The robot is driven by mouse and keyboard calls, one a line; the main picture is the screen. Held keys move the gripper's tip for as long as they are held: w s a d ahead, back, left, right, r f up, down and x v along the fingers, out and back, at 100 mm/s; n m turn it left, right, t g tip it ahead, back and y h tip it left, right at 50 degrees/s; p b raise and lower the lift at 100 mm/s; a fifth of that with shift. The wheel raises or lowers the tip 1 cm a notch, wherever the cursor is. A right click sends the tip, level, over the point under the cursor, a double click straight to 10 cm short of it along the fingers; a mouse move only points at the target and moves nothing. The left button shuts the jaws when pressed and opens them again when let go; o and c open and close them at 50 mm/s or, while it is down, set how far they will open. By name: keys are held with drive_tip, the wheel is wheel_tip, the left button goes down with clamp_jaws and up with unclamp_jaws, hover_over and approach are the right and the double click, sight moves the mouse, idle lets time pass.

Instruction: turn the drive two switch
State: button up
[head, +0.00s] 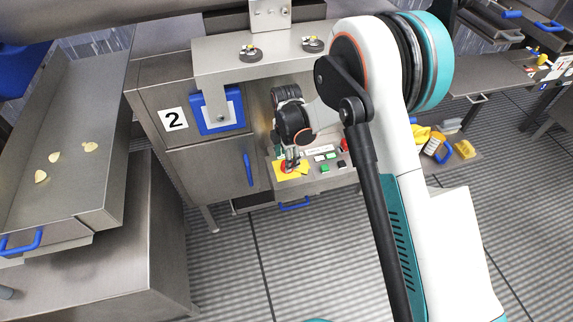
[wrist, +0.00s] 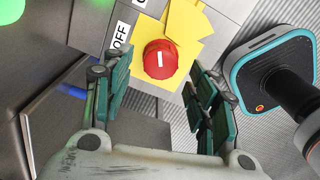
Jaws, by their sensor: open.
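A red round knob (wrist: 160,59) with a white bar mark sits on a yellow plate (wrist: 186,22) in the wrist view. A white label reading OFF (wrist: 121,36) is to its left. My gripper (wrist: 160,88) is open, with one green-padded finger on each side of the knob in the picture; I cannot tell whether they touch it. In the head view my gripper (head: 291,158) points down over the yellow plate (head: 293,171) on the control panel (head: 311,178), partly hiding the knob. No switch label naming drive two is readable.
A cabinet with a "2" sign (head: 174,120) stands left of the panel. Green button (head: 324,168) and black button (head: 341,163) are right of the yellow plate. A steel shelf (head: 262,52) overhangs the panel. A metal trough (head: 66,150) is at left.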

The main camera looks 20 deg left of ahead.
drive_tip(key=shift+f+b, duration=0.35)
drive_tip(key=shift+f, duration=1)
drive_tip(key=shift+c, duration=0.3)
clamp_jaws()
